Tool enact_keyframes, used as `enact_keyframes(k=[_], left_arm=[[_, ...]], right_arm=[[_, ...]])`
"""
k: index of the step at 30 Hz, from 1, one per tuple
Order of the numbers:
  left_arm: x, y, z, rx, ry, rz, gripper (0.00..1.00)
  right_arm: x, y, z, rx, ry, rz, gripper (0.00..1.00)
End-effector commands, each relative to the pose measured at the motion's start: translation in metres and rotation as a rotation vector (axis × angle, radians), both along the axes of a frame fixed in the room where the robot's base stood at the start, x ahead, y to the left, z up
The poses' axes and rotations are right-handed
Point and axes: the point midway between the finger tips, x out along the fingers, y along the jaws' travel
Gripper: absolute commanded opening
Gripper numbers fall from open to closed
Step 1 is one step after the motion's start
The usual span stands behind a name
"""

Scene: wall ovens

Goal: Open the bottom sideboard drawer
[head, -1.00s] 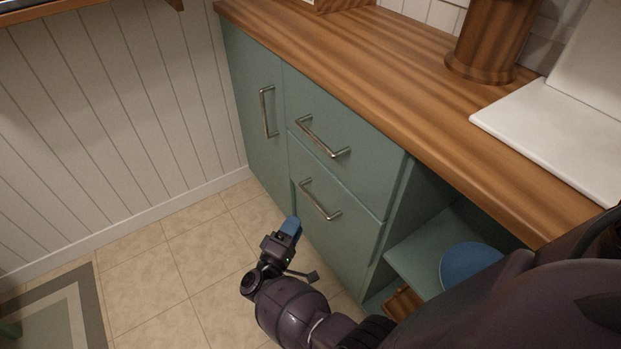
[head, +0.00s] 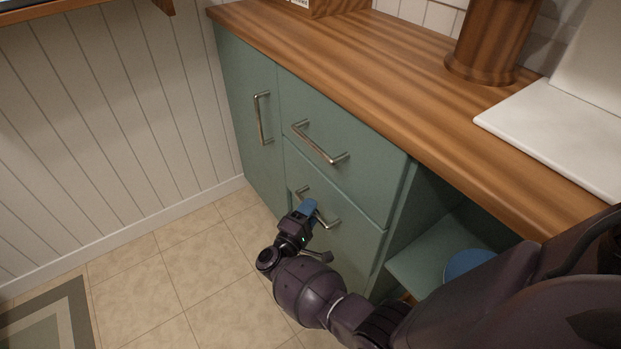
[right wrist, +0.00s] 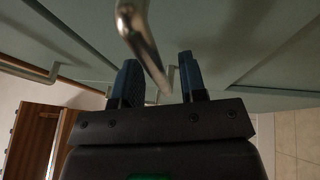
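The bottom drawer (head: 347,248) is a green front under the top drawer, and it looks shut. Its metal bar handle (head: 328,221) is partly hidden behind my right gripper (head: 306,209), whose blue fingertips are at the handle. In the right wrist view the two fingers of my right gripper (right wrist: 158,82) stand apart, and the bar handle (right wrist: 143,45) runs into the gap between them. I cannot tell whether either finger touches the bar. My left gripper is not in view.
The top drawer (head: 340,165) with its own handle is just above. A tall cabinet door (head: 245,110) is to the left. An open shelf (head: 425,255) holding a blue round thing (head: 468,263) is to the right. The wooden countertop (head: 400,80) overhangs. Tiled floor (head: 170,270) is clear.

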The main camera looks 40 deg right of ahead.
Motion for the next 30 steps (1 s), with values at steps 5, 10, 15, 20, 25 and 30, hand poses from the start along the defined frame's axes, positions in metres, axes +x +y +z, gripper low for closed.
enact_keyframes(k=[5,10,15,20,25,30], left_arm=[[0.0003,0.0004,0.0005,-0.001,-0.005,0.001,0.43],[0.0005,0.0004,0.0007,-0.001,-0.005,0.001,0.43],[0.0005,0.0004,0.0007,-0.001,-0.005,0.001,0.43],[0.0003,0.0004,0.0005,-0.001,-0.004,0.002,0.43],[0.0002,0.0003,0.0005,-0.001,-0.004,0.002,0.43],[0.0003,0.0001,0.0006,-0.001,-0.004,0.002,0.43]], right_arm=[[0.0022,-0.0056,0.0013,-0.001,0.000,0.001,0.39],[0.0023,-0.0058,0.0016,-0.001,-0.001,0.001,0.39],[0.0023,-0.0057,0.0015,-0.001,-0.001,0.001,0.22],[0.0021,-0.0056,0.0015,-0.001,-0.001,0.001,0.00],[0.0021,-0.0055,0.0015,-0.001,-0.001,0.000,0.00],[0.0022,-0.0051,0.0017,0.000,-0.001,0.000,0.00]])
